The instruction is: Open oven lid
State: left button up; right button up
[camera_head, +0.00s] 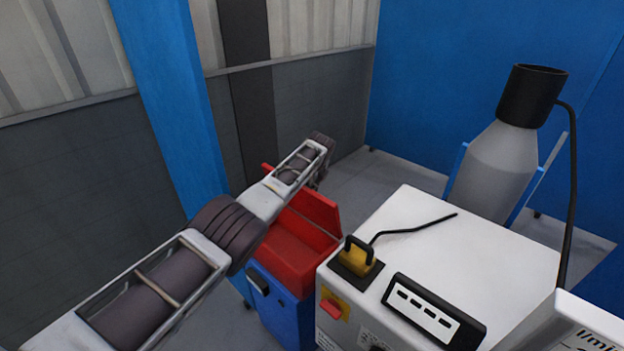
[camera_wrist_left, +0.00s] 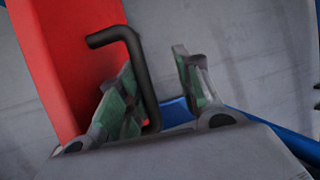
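The oven is a box with a blue body (camera_head: 280,308) and a red upper part with its lid (camera_head: 312,212), partly hidden behind my left arm in the head view. In the left wrist view the red part (camera_wrist_left: 62,60) fills the upper left, with a bent black handle (camera_wrist_left: 143,85) beside it. My left gripper (camera_wrist_left: 155,66) is open, with the handle's straight part between its fingers, nearer the left finger. I cannot tell whether that finger touches it. In the head view the gripper is mostly hidden beyond the arm's end. My right gripper is in neither view.
A white machine (camera_head: 470,250) with a yellow-and-black switch (camera_head: 357,258) and a cable stands right of the oven. Behind it is a grey vessel with a black top (camera_head: 532,95). A blue post (camera_head: 170,90) and grey wall are at left. Grey floor lies behind the oven.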

pick_arm(q)
jog(key=shift+d+r, duration=0.1)
jog(key=shift+r, duration=0.25)
jog(key=v, duration=1.1)
jog(key=shift+s, duration=0.2)
dwell(0.5)
dwell(0.4)
